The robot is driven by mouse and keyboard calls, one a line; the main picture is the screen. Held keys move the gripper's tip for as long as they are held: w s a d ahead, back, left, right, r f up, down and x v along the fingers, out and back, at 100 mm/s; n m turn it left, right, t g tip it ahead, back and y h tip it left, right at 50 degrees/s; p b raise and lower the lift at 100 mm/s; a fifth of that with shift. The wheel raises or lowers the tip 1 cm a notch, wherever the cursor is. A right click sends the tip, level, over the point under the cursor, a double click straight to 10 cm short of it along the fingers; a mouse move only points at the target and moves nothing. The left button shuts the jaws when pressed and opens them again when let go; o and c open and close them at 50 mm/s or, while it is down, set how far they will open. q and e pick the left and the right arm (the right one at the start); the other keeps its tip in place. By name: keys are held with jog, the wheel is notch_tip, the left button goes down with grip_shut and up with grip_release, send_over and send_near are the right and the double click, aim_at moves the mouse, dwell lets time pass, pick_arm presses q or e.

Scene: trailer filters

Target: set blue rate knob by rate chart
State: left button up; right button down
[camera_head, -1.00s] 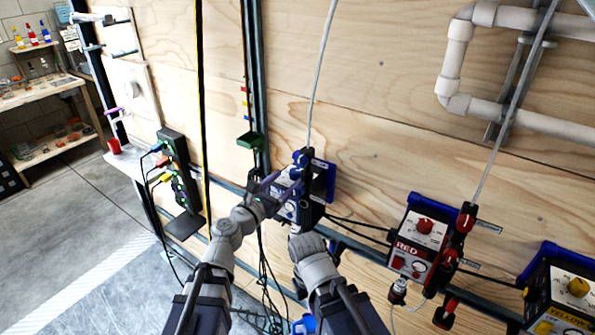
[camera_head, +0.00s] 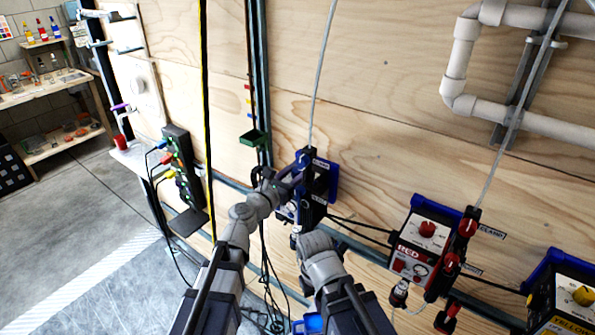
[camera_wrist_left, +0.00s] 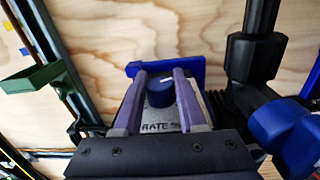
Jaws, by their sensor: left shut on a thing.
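The blue rate knob (camera_wrist_left: 160,92) shows in the left wrist view on a grey face lettered RATE. A white pointer mark shows on its top. My left gripper (camera_wrist_left: 160,86) is shut on the knob, with a purple finger on each side. In the head view my left gripper (camera_head: 291,178) reaches the blue unit (camera_head: 322,181) on the plywood wall and hides most of its face. My right arm (camera_head: 321,262) is below it. Its fingers are hidden. No rate chart can be made out.
A blue clamp knob (camera_wrist_left: 292,138) on a black post stands right of the rate knob. A red unit (camera_head: 423,239) and a yellow unit (camera_head: 565,301) are farther right. Black cables hang below the blue unit. A green tray (camera_head: 252,138) is on the wall at left.

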pick_arm(q)
grip_shut()
jog(key=shift+w+m+g+h, duration=0.1)
jog(key=shift+m+g+h, duration=0.2)
jog(key=shift+h, duration=0.1)
jog(key=m+g+h, duration=0.2)
jog(key=shift+w+m+g+h, duration=0.1)
jog(key=shift+m+g+h, duration=0.2)
jog(key=shift+h, duration=0.1)
jog(key=shift+m+g+h, duration=1.3)
jog(key=shift+m+g, duration=0.1)
jog(key=shift+g, duration=0.6)
jog(key=shift+s, duration=0.2)
jog(key=o, duration=0.7)
grip_release()
